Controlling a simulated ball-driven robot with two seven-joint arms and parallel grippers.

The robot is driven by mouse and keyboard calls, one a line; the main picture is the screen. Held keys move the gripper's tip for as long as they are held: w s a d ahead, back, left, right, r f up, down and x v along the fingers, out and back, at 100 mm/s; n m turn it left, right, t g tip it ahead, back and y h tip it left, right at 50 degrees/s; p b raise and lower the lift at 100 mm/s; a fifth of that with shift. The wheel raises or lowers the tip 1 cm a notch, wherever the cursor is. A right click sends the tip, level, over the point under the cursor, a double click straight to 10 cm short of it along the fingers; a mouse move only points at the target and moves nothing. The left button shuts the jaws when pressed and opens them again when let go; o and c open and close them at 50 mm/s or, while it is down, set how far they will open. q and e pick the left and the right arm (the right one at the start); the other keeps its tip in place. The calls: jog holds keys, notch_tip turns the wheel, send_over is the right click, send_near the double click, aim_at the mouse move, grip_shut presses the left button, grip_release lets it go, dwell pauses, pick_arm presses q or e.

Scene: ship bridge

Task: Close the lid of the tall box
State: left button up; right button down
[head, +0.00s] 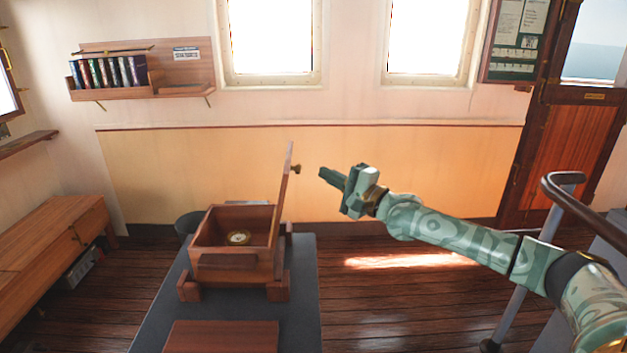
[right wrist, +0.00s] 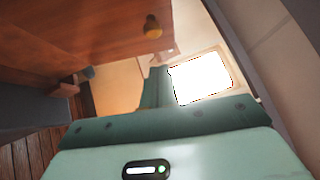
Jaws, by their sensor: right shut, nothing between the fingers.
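The tall box (head: 232,265) is a dark wooden box with its top open, standing on a grey surface. Its lid (head: 284,195) stands nearly upright at the box's right side, leaning slightly right at the top. A brass knob (head: 296,169) sits on the lid's right face. My right gripper (head: 324,174) is shut and empty, just right of the knob, with a small gap visible. In the right wrist view, the lid (right wrist: 90,35) fills the upper left and the knob (right wrist: 152,27) shows near the top. My left gripper is out of view.
A round brass instrument (head: 238,238) lies inside the box. The grey surface (head: 302,315) also bears a flat wooden piece (head: 222,337) in front. A dark bin (head: 188,224) stands behind left. A handrail (head: 556,195) is at right. Open floor (head: 420,295) lies right of the surface.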

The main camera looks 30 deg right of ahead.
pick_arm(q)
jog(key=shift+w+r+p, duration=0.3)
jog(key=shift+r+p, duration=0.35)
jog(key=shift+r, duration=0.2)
pick_arm(e)
jog(key=a, duration=0.1)
jog(key=w+a, duration=0.1)
jog(key=a, duration=0.1)
jog(key=shift+w+a+r, duration=0.15)
jog(key=shift+w+r, duration=0.1)
jog(key=shift+r, duration=0.05)
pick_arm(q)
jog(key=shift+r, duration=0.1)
pick_arm(e)
jog(key=shift+r, duration=0.1)
